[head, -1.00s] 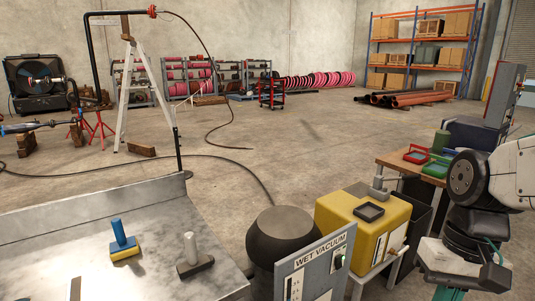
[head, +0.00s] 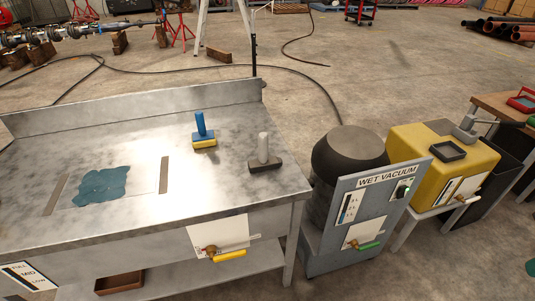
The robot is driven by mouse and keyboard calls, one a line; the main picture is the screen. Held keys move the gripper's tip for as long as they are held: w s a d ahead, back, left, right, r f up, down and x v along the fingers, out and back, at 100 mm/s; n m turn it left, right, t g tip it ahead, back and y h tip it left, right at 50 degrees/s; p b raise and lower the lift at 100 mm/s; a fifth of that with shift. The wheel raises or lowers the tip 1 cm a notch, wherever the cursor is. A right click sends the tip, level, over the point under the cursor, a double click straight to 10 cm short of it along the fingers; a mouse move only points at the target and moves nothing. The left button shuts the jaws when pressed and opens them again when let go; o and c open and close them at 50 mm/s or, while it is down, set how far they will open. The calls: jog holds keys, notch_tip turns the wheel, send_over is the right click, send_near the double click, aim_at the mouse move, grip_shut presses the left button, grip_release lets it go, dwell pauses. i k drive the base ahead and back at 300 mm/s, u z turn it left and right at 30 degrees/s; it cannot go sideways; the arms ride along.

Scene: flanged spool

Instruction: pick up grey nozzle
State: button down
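The grey nozzle (head: 264,146) stands on the metal table near its right end. It has a light grey upright tube on a wide, dark grey foot. A blue tool with a yellow foot (head: 203,142) stands just left of it and behind it, apart from it. My gripper is almost wholly out of the picture. Only a small teal piece (head: 531,267) shows at the right edge, which looks like part of it, far right of the nozzle. Its opening and fingers cannot be made out.
The metal table (head: 120,205) has a raised back edge and a teal puddle (head: 101,187) between two dark strips. The wet vacuum (head: 352,205) stands right of the table, then a yellow box (head: 440,155) with a black tray on top. Open floor lies in front of these at right.

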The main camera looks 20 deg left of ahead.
aim_at(263, 163)
jog(key=u, duration=1.05)
jog(key=k, duration=0.55)
jog(key=z, duration=0.7)
jog(key=i, duration=0.75)
jog(key=u, duration=1)
jog(key=i, duration=0.75)
jog(key=u, duration=0.85)
